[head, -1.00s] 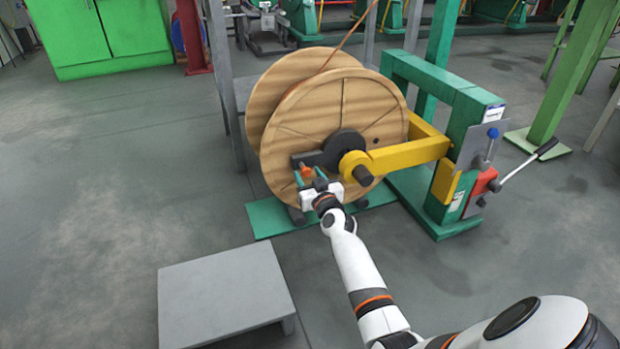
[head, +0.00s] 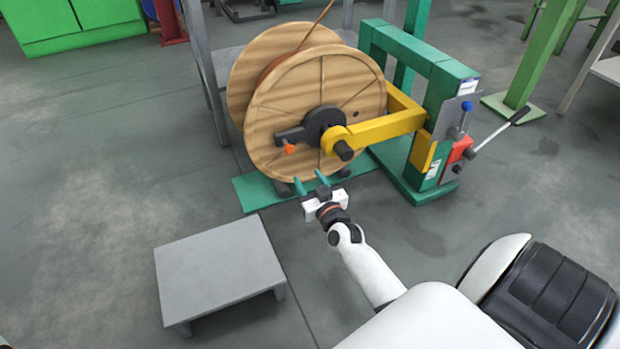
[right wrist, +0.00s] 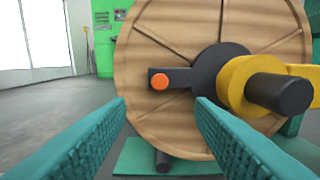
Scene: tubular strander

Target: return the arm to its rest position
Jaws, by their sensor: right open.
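My right gripper (head: 311,184) is open and empty in the head view, just in front of the lower edge of the wooden reel (head: 290,105). Its two teal fingers point toward the reel. In the right wrist view, the open fingers (right wrist: 160,105) frame the reel face (right wrist: 150,115), and nothing is between them. The dark crank arm with an orange knob (head: 289,148) lies at the reel's hub, apart from the fingers; the knob also shows in the right wrist view (right wrist: 160,81). My left gripper is not in view.
A green stand (head: 430,75) with a yellow arm (head: 385,132) holds the reel. A lever handle (head: 505,127) juts from its right side. A low grey platform (head: 218,265) stands on the floor at left. Open floor (head: 100,160) lies left of the reel.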

